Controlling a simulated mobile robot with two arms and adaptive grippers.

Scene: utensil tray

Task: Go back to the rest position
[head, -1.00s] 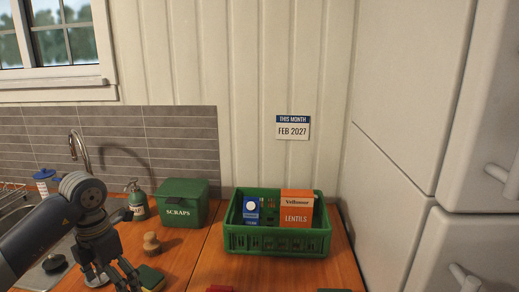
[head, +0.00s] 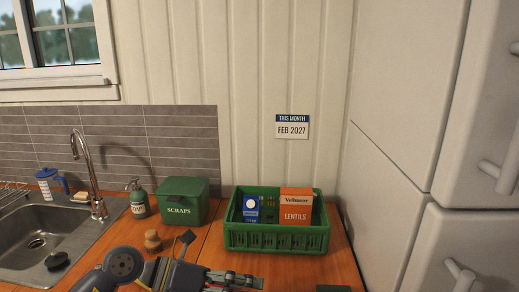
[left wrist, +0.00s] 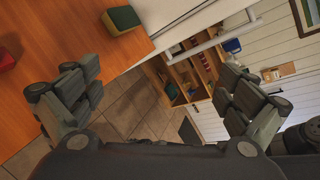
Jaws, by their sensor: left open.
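My left gripper (head: 240,280) is low in the head view, its fingers pointing right in front of the green crate (head: 275,240). In the left wrist view my left gripper (left wrist: 158,72) has its two fingers spread wide, with nothing between them. Beyond the fingers are the floor and a shelf. My right gripper is in neither view.
The crate holds an orange lentils box (head: 296,206) and a blue-white box (head: 251,208). A green scraps bin (head: 182,202), soap bottle (head: 138,200) and wooden knob-shaped item (head: 152,241) stand left. A sink (head: 50,232) is farther left. A green-yellow block (left wrist: 122,20) lies on the wooden counter (left wrist: 60,30).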

